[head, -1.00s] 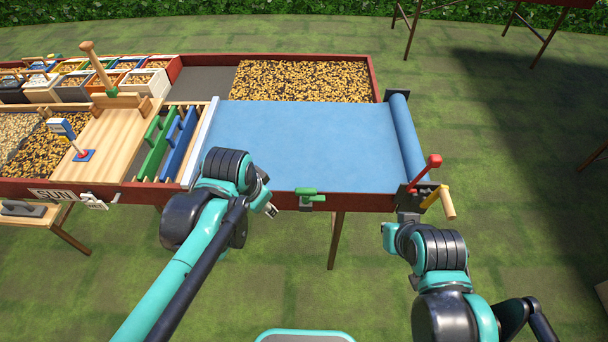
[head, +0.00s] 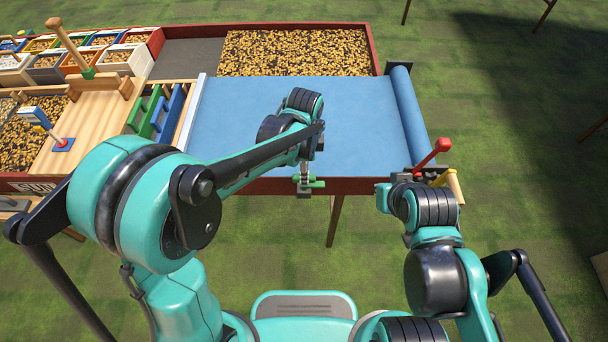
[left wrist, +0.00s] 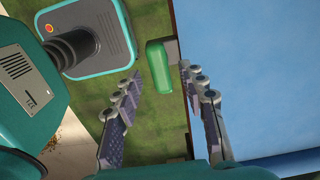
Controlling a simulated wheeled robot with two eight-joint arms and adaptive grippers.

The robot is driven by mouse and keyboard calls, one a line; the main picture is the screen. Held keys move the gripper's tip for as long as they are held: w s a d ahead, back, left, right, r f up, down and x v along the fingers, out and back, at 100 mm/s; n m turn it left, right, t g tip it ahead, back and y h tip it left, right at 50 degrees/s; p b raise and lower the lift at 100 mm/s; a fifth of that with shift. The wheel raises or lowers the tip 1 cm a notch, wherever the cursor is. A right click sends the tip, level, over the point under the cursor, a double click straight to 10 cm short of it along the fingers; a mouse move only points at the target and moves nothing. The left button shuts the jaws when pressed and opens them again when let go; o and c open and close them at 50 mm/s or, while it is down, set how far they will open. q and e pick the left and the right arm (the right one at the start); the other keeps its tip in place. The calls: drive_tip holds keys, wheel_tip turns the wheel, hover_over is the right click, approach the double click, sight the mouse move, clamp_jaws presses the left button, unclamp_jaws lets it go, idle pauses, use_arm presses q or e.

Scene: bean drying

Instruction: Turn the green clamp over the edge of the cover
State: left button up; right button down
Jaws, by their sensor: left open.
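The green clamp (head: 317,184) sits at the front edge of the table, by the near edge of the blue cover (head: 235,120). In the left wrist view the clamp (left wrist: 158,66) shows as a green bar beside the blue cover (left wrist: 250,75). My left gripper (head: 304,182) points down over the clamp, its fingers open. In the left wrist view the fingertips (left wrist: 160,74) stand on either side of the bar, with gaps to it. My right gripper (head: 384,196) is at the table's front right corner, and its fingers are too small to read.
A red-knobbed lever (head: 432,152) and a yellow handle (head: 447,180) stand at the right corner by the cover's roll (head: 408,115). Beans (head: 295,52) lie uncovered behind the cover. Green and blue racks (head: 165,112) stand left of it.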

use_arm(q)
drive_tip(key=shift+f, duration=1.05)
clamp_jaws()
